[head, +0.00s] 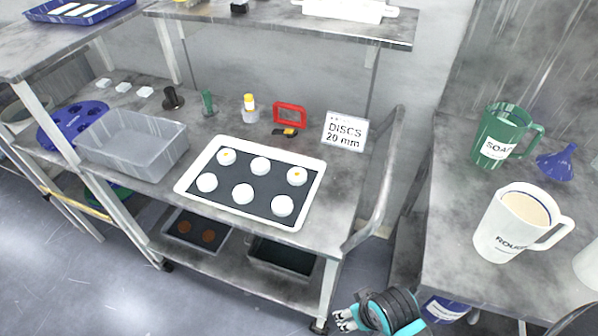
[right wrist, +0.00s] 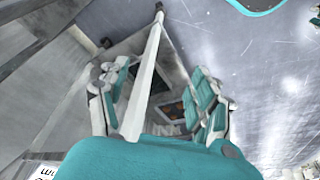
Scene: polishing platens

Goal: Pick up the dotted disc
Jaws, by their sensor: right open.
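Several white round discs lie in two rows on a dark mat in a white-rimmed tray (head: 310,199) on the middle bench. The back left disc (head: 227,157) and the back right disc (head: 297,176) each show a small yellow-orange dot. The back middle disc (head: 260,166) and the front discs look plain at this size. My right gripper (head: 343,319) is low in front of the bench, at the bottom of the head view, apart from the tray. In the right wrist view its fingers (right wrist: 160,80) are spread and empty. My left gripper is out of sight.
A "DISCS 20 mm" sign (head: 345,132), a red frame (head: 290,115) and a grey bin (head: 133,145) surround the tray. An upper shelf (head: 290,22) overhangs the back. A bent rail (head: 385,180) edges the bench's right end. Mugs, including a green one (head: 502,135), stand on the right bench.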

